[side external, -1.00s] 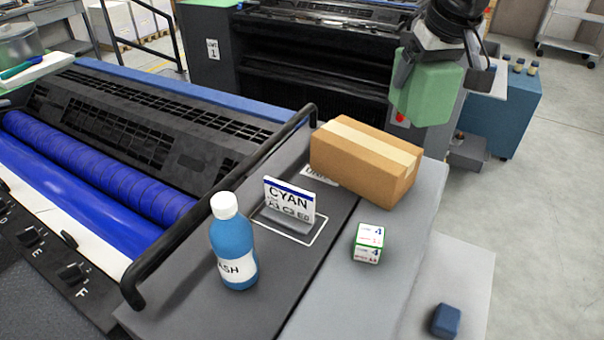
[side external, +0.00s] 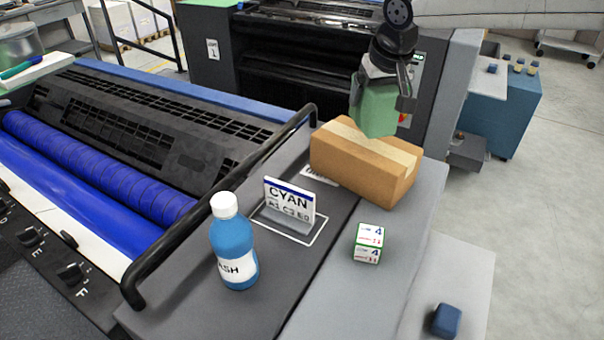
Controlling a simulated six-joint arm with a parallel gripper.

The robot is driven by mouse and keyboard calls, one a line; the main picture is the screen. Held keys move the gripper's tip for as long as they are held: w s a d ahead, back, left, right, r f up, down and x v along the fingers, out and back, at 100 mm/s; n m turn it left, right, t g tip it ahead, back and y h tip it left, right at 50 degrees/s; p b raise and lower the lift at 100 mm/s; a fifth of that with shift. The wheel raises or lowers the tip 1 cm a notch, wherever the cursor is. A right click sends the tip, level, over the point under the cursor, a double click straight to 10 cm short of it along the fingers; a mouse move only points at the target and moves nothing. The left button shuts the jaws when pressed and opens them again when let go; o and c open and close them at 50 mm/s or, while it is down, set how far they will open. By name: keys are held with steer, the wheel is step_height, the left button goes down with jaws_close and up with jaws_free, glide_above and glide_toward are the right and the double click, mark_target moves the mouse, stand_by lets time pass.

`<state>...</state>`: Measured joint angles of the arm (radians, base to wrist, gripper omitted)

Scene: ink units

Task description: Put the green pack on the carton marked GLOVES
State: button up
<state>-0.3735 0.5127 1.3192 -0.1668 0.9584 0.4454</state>
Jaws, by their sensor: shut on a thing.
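The green pack (side external: 374,112) is in my gripper (side external: 385,95), above the far right part of the brown carton. My gripper is shut on it, with a dark finger at its right side. The pack looks slightly tilted, and I cannot tell whether its bottom touches the carton. The carton (side external: 362,172) is closed, with a pale tape strip along its top, and stands on the grey ledge. No GLOVES marking is readable on its visible faces. A white label with dark print lies partly hidden at its left foot.
A CYAN sign (side external: 289,204) stands in a white outlined square left of the carton. A blue wash bottle (side external: 233,243) stands nearer. A small white-and-green box (side external: 369,243) and a dark blue block (side external: 446,320) lie at the front right. A black rail (side external: 225,205) runs along the press.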

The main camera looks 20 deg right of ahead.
steer(key=shift+w+f, duration=0.2)
steer(key=shift+f, duration=1.65)
steer(key=shift+f, duration=0.1)
steer(key=o, duration=1.2)
steer(key=v, duration=1.2)
